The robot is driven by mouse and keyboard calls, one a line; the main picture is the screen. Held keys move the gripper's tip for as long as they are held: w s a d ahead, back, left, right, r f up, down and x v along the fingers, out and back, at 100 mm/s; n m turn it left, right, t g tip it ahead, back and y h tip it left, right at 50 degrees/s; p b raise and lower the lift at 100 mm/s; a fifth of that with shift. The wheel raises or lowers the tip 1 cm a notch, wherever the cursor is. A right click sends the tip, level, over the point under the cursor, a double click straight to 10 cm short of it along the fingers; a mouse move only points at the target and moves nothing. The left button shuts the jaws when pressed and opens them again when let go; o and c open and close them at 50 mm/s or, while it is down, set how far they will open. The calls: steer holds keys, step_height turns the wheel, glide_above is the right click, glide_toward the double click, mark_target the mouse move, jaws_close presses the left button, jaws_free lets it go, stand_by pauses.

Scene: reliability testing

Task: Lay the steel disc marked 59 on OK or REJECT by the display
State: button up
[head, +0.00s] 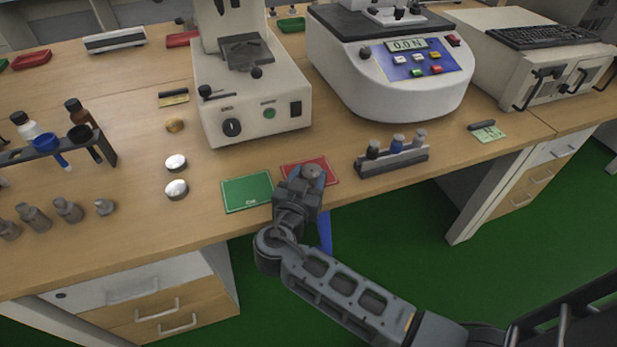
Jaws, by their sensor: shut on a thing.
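My gripper (310,177) is over the red mat (329,177) near the front edge of the bench. It is shut on a grey steel disc (313,170); any number on it is too small to read. I cannot tell whether the disc touches the mat. The green mat (247,193) lies bare just left of the red one; its small white print looks like OK. My gripper hides part of the red mat and any print there. The display (407,44) on the white tester reads 0.0 N.
Two silvery discs (176,162) (176,188) and a brass one (175,125) lie left of the mats. A small rack with bottles (393,157) stands close to the right. A white machine (250,95) stands behind. A bottle rack (60,146) is at far left.

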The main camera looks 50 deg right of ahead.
steer(key=shift+f+b, duration=0.6)
steer(key=shift+b, duration=0.3)
stand_by(0.4)
steer(key=o, duration=1.4)
steer(key=shift+o, duration=0.2)
steer(key=shift+a, duration=0.1)
steer(key=b+v, duration=0.1)
steer(key=v, duration=0.6)
steer(key=shift+a, duration=0.3)
steer(key=shift+s, duration=0.1)
